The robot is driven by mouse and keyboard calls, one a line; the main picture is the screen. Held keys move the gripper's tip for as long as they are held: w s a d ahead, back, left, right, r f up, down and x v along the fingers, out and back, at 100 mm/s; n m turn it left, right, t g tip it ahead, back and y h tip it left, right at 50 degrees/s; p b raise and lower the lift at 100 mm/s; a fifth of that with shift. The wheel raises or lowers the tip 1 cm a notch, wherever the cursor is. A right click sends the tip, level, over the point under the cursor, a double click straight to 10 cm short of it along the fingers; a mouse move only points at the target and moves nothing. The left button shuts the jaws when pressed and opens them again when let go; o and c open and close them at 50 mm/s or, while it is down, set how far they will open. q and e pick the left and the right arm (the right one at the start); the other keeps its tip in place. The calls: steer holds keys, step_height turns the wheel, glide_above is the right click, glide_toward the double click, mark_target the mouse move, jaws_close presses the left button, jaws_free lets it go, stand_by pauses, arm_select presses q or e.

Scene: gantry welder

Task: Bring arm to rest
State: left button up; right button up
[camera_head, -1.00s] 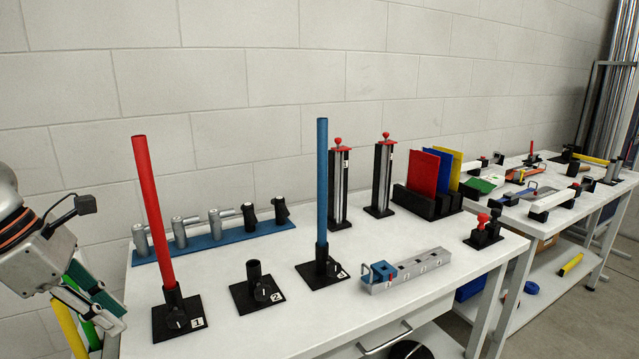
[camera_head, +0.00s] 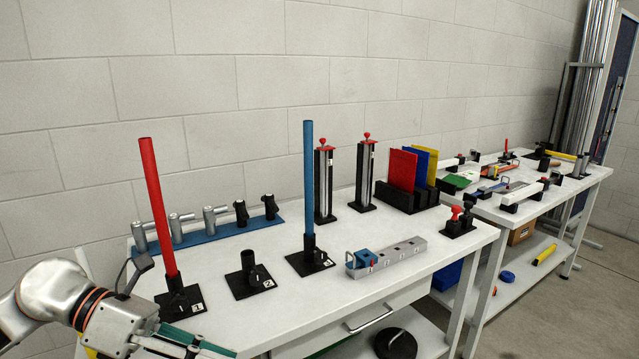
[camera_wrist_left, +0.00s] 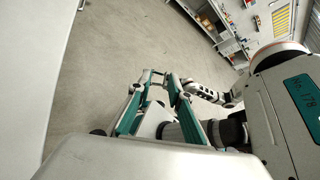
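My left arm comes in at the lower left of the head view, with its gripper (camera_head: 205,350) low in front of the table's near left edge, partly cut off by the frame. In the left wrist view, the left gripper (camera_wrist_left: 160,78) has its green-sided fingers apart, with nothing held between them. Grey floor and parts of my own body lie beyond the fingers.
The white table (camera_head: 300,300) holds a red tube (camera_head: 157,205) in stand 1, an empty stand 2 (camera_head: 248,272) and a blue tube (camera_head: 308,180) in stand 3. A blue rack (camera_head: 225,235) stands behind. A second table (camera_head: 560,190) is at right.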

arm_select(q)
steer(key=w+d+r+n+t+h+p, duration=0.1)
steer(key=w+d+r+n+t+h, duration=0.1)
steer(key=d+n+t+h, duration=0.65)
steer(key=w+a+f+n+t+y+p, duration=0.15)
steer(key=a+f+n+t+y, duration=0.35)
steer(key=n, duration=0.5)
steer(key=w+a+f+n+t+y, duration=0.2)
steer(key=a+f+n+t+y, duration=0.25)
steer(key=n, duration=0.65)
steer(key=s+a+f+n+g+y, duration=0.1)
steer(key=s+f+n+g+y, duration=0.1)
steer(key=f, duration=0.7)
steer(key=s+a+f+n+g+y+p, duration=0.1)
steer(key=s+f+n+g+y, duration=0.2)
steer(key=s+f+n, duration=0.3)
steer(key=s+a+f+n+g+y, duration=0.1)
steer(key=s+f+n+y, duration=0.3)
steer(key=s+f, duration=0.5)
step_height(320, 180, down, 4)
steer(key=shift+a+f+n+g, duration=0.2)
steer(key=shift+a+n+g, duration=0.15)
steer(key=shift+n+g, duration=0.3)
arm_select(e)
steer(key=shift+s+a+r, duration=0.25)
steer(key=shift+s+r, duration=0.05)
steer(key=shift+r, duration=0.25)
steer(key=shift+s+a+r, duration=0.2)
steer(key=shift+s+r, duration=0.1)
steer(key=shift+r, duration=0.2)
